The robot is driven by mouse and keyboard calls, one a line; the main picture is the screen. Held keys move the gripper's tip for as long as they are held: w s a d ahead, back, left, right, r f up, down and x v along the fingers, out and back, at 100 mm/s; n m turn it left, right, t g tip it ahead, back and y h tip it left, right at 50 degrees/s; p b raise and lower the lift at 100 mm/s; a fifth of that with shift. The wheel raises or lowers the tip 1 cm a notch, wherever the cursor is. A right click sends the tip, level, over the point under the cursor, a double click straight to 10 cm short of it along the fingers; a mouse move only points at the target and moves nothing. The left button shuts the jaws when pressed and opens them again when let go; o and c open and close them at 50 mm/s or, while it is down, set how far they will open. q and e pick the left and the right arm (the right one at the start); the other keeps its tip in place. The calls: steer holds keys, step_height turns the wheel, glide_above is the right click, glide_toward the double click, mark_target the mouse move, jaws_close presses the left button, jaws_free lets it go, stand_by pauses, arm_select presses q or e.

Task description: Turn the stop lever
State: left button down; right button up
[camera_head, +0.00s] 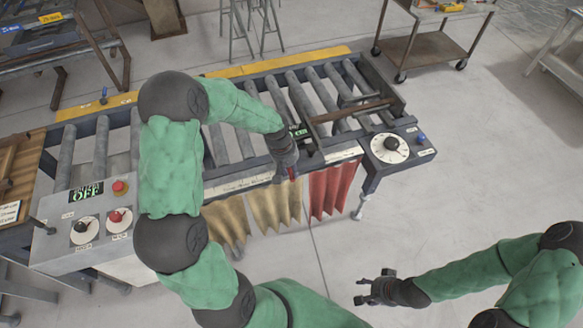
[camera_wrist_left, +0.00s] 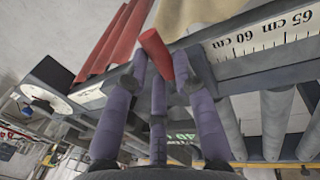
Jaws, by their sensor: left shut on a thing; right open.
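The stop lever shows as a red cylindrical handle (camera_wrist_left: 154,45) between my left gripper's fingers in the left wrist view. In the head view only a small bit of red (camera_head: 293,174) shows at the fingertips. My left gripper (camera_head: 289,166) is at the near rail of the roller conveyor and is shut on this handle. Its purple-grey fingers (camera_wrist_left: 160,85) are around the handle in the wrist view. The lever's base is hidden behind the fingers. My right gripper (camera_head: 372,289) is open and empty, over the floor at the lower right.
The roller conveyor (camera_head: 330,88) runs across the middle, with a ruler (camera_wrist_left: 265,36) along its near rail. A white dial (camera_head: 389,147) is at its right end. Yellow and red curtains (camera_head: 330,190) hang below. A control box (camera_head: 100,222) reading OFF stands left.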

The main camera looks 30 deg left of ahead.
arm_select(q)
steer(key=a+m, duration=0.1)
steer(key=m, duration=0.3)
steer(key=a+m+g, duration=0.1)
steer(key=a+m, duration=0.1)
steer(key=m, duration=0.2)
steer(key=s+a+m+g, duration=0.1)
steer(key=a+m, duration=0.1)
steer(key=m, duration=0.3)
steer(key=shift+s+a, duration=0.1)
steer(key=shift+a, duration=0.15)
steer(key=shift+w+a+m+g, duration=0.25)
steer(key=shift+a+m, duration=0.15)
steer(key=shift+m, duration=0.6)
steer(key=shift+w+a+m+g, duration=0.15)
steer(key=shift+a+m+g, duration=0.15)
steer(key=shift+m, duration=0.7)
steer(key=shift+a, duration=0.1)
steer(key=c, duration=1)
jaws_free()
steer(key=shift+r, duration=0.15)
step_height(320, 180, up, 12)
steer(key=w+a, duration=0.1)
steer(key=shift+w+a+f, duration=0.25)
steer(key=shift+w+a, duration=0.05)
steer(key=shift+a, duration=0.1)
